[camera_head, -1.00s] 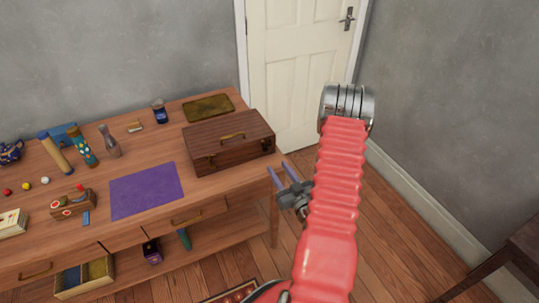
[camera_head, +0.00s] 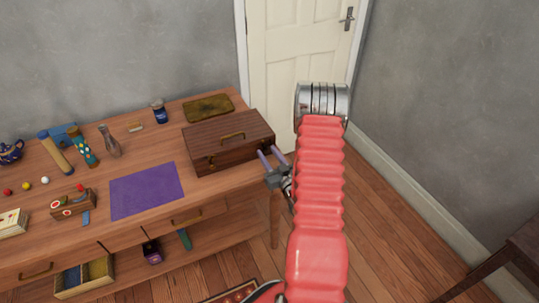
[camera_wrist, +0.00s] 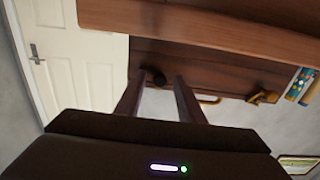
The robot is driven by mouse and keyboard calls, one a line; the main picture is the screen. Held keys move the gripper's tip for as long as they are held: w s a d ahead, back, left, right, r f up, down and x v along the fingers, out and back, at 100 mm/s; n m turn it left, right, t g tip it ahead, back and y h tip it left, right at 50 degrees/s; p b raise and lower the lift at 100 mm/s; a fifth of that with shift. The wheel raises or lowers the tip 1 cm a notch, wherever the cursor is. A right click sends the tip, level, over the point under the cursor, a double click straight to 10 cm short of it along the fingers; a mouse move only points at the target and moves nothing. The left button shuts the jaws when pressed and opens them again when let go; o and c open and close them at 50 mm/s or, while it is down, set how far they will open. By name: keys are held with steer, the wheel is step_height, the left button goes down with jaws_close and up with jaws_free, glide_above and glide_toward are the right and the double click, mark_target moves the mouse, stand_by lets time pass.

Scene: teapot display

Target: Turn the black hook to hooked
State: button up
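The dark wooden case (camera_head: 222,147) sits closed on the table, with a brass handle (camera_head: 232,136) on it. In the wrist view the case (camera_wrist: 215,73) looks upside down. A small black fitting, which looks like the black hook (camera_wrist: 159,80), is on its front near the end by the door. My gripper (camera_head: 269,154) is at the case's right front corner. Its two fingers are apart and empty. In the wrist view, my gripper (camera_wrist: 160,78) has its fingertips either side of the black fitting; contact cannot be told. The hook's exact position is unclear.
The wooden table (camera_head: 225,187) holds a purple mat (camera_head: 147,191), a brass tray (camera_head: 208,107) and a blue jar (camera_head: 158,111). A white door (camera_head: 297,60) is behind.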

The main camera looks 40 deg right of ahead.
jaws_close()
steer(key=shift+s+d, duration=0.1)
steer(key=shift+d, duration=0.15)
steer(key=shift+a, duration=0.15)
steer(key=shift+n, duration=0.4)
steer(key=n, duration=0.8)
steer(key=shift+a+n, duration=0.1)
steer(key=shift+n, duration=1.9)
